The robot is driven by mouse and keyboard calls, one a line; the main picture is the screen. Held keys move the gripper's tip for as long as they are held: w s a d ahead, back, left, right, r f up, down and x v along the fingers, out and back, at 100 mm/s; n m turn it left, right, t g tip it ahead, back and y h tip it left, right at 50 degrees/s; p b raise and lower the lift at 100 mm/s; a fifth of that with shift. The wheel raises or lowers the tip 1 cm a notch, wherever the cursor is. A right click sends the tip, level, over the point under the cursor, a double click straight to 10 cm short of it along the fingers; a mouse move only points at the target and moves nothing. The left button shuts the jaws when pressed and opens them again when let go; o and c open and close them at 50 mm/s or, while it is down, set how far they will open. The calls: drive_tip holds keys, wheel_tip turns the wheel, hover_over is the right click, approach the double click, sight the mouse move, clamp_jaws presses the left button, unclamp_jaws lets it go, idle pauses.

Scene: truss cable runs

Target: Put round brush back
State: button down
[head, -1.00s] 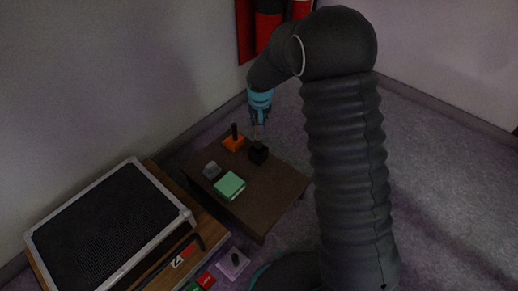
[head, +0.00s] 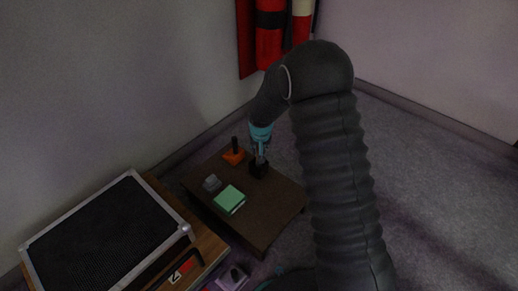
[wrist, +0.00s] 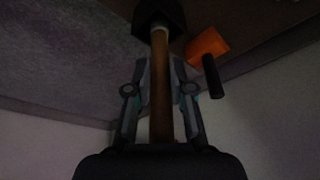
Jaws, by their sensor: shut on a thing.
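The round brush (wrist: 160,85) shows in the wrist view as a brown wooden handle with a pale band near its far end. My gripper (wrist: 160,88) is shut on this handle, one finger on each side. The handle's far end meets a black block-shaped holder (wrist: 158,10), which hides the brush's tip. I cannot tell how deep the tip sits. In the head view my gripper (head: 260,150) is low over the table (head: 265,212), right above the black holder (head: 258,172), with the brush upright or nearly so.
An orange block with a black handle (head: 234,157) stands close to the left of the holder. A grey piece (head: 212,183) and a green box (head: 229,200) lie nearer. A dark framed case (head: 105,235) is at left. The wall is close behind.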

drive_tip(key=c, duration=1)
unclamp_jaws()
drive_tip(key=shift+f, duration=0.1)
drive_tip(key=p+v, duration=0.1)
drive_tip(key=v, duration=1.1)
drive_tip(key=shift+p, duration=0.3)
drive_tip(key=shift+r, duration=0.25)
